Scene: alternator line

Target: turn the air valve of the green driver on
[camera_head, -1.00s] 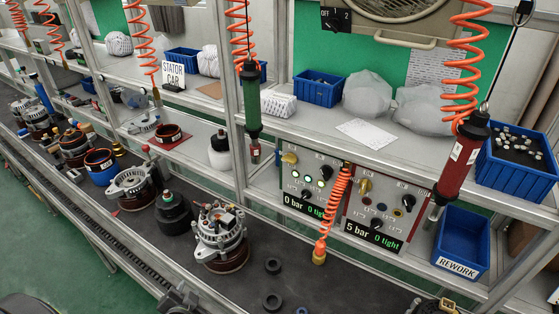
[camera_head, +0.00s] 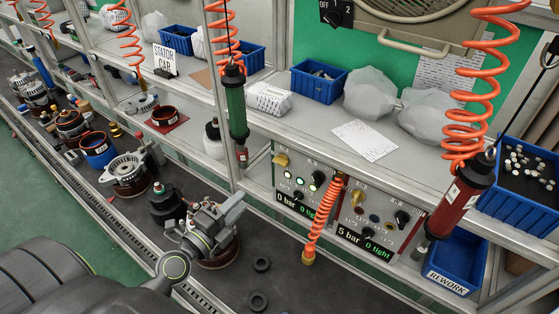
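The green driver (camera_head: 236,110) hangs upright on an orange coiled hose in front of a shelf post. The left control panel (camera_head: 289,180), reading 0 bar and 0 tight, stands to its lower right. A brass air valve handle (camera_head: 281,160) is at this panel's upper left and looks roughly sideways. My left gripper (camera_head: 208,216) is in front of the alternator, below and left of the panel, apart from the valve. Its fingers look spread, with nothing seen between them. It hides much of the alternator (camera_head: 222,258). My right gripper is not in view.
The right panel (camera_head: 374,216) reads 5 bar, with its own brass valve (camera_head: 358,196). A loose orange hose (camera_head: 322,220) hangs between the panels. The red driver (camera_head: 460,198) hangs at right near the blue REWORK bin (camera_head: 452,275). Black rings (camera_head: 261,264) lie on the conveyor.

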